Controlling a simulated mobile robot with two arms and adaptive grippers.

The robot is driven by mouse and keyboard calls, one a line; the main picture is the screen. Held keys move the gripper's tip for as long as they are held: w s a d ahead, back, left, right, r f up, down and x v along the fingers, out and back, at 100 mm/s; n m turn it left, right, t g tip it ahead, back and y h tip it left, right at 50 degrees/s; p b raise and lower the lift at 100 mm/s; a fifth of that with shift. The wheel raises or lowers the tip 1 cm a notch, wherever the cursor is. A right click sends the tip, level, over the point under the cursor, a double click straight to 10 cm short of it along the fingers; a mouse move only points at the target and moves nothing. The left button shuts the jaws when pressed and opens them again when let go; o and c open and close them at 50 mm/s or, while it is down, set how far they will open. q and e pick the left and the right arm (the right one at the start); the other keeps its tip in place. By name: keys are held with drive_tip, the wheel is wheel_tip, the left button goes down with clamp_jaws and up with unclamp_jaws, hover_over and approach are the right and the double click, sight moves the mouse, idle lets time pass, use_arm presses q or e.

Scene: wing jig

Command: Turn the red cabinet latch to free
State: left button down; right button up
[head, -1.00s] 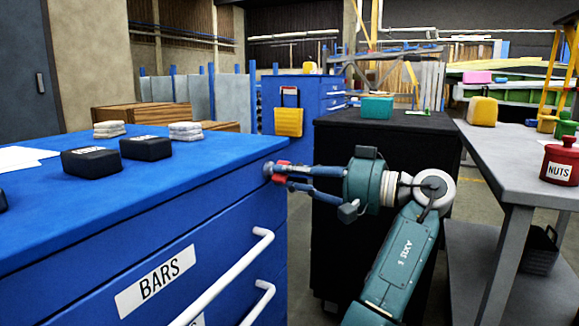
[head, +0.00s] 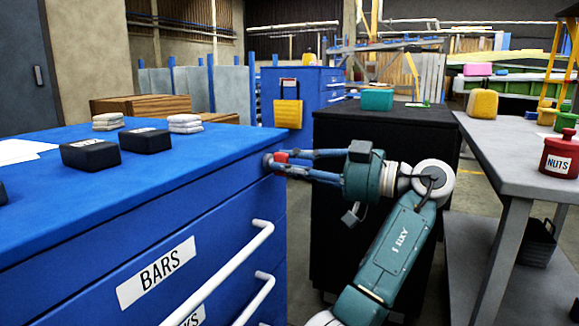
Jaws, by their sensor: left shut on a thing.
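The red latch (head: 281,156) is a small red piece at the top corner of the blue cabinet (head: 235,195), in the middle of the head view. My left gripper (head: 276,161) reaches it from the right, its blue-grey fingers pointing left and level. It is shut on the latch, and the fingers hide part of it. The latch's exact angle is hard to tell. My right gripper is not in view.
Black boxes (head: 146,140) and pale stacked blocks (head: 186,123) stand on the cabinet top. White drawer handles (head: 222,270) stick out below my gripper. A black cabinet (head: 330,250) stands close behind my arm; a grey table (head: 505,165) is at right.

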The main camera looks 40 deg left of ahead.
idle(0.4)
use_arm(q)
drive_tip(key=c, duration=1.5)
unclamp_jaws()
drive_tip(key=shift+c, duration=0.2)
drive_tip(key=shift+d, duration=0.1)
drive_tip(key=v, duration=1.2)
